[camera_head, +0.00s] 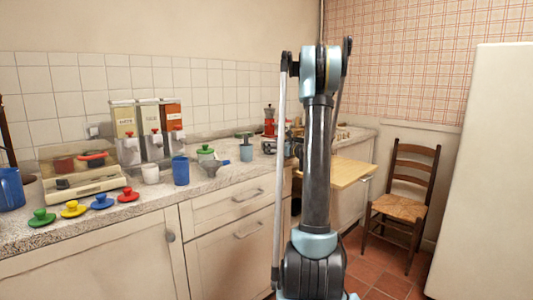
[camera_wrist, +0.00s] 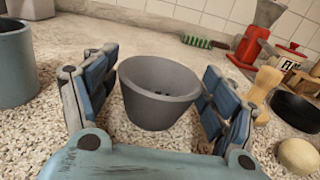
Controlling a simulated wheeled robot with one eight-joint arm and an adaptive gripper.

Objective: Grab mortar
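The mortar (camera_wrist: 158,108) is a grey, tapered bowl with a few dark marks inside. It stands upright on the speckled counter in the wrist view. My gripper (camera_wrist: 160,72) is open, with one blue finger to the left of the mortar and one to the right. A narrow gap shows on the left; on the right the finger is close to the rim, and I cannot tell if it touches. In the head view my gripper (camera_head: 277,147) is low over the counter, partly behind my arm, and I cannot make out the mortar there.
A blue-grey cup (camera_wrist: 12,65) stands left of my gripper. On the right are a red coffee grinder (camera_wrist: 252,45), a wooden pestle-like piece (camera_wrist: 264,86), a dark pan (camera_wrist: 297,110) and a round pale object (camera_wrist: 298,156). A green brush (camera_wrist: 197,40) lies near the tiled wall.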

